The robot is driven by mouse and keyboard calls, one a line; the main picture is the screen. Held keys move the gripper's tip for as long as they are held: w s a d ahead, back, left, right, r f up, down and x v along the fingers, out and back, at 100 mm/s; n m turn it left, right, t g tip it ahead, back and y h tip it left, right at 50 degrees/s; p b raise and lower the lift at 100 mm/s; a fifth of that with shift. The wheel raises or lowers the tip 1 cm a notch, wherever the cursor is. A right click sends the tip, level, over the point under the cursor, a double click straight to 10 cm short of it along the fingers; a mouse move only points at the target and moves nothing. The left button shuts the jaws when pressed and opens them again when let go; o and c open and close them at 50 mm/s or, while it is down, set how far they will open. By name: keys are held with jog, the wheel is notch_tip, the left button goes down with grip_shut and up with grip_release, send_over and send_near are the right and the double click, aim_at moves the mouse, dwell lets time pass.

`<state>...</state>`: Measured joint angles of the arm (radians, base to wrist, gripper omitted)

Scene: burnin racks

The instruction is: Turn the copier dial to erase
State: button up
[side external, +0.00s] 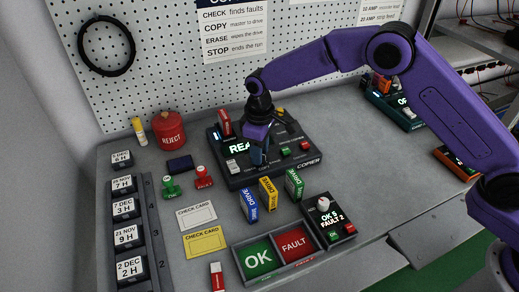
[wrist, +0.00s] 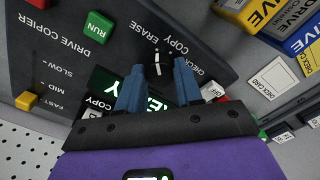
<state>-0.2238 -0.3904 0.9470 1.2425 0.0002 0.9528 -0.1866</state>
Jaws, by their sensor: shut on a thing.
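The drive copier (side external: 236,178) is a dark box on the bench with a lit green display, partly hidden by my gripper (side external: 258,158). In the wrist view the copier panel (wrist: 75,60) carries the labels CHECK, COPY and ERASE around the dial (wrist: 158,66). The dial is dark with a white line. My gripper's blue fingers (wrist: 159,72) stand on either side of it, shut on it. The white line points up in the picture, toward the COPY and ERASE words; I cannot tell exactly which it meets. The fingers hide much of the dial and part of the display.
Blue, yellow and green drives (side external: 267,193) stand in front of the copier. OK and FAULT trays (side external: 275,244) lie nearer. A red reject can (side external: 169,131) stands left.

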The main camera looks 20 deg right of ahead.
jog(key=o, duration=1)
jog(key=shift+r, duration=0.1)
notch_tip(320, 180, up, 17)
jog(key=shift+r, duration=0.2)
jog(key=s+d+r+n, duration=0.1)
jog(key=s+d, duration=0.4)
jog(key=s, duration=0.4)
jog(key=s+d+n, duration=0.1)
jog(key=s+d, duration=0.4)
jog(key=s, duration=0.4)
jog(key=shift+n, duration=0.7)
jog(key=s+d+f, duration=0.1)
jog(key=s+d, duration=0.4)
jog(key=s, duration=0.1)
jog(key=s+d+f, duration=0.2)
jog(key=s+d, duration=0.3)
jog(key=s, duration=0.1)
jog(key=s+d+f, duration=0.2)
jog(key=s+d, duration=0.3)
jog(key=s, duration=0.1)
jog(key=shift+s+d, duration=0.25)
jog(key=shift+d, duration=0.1)
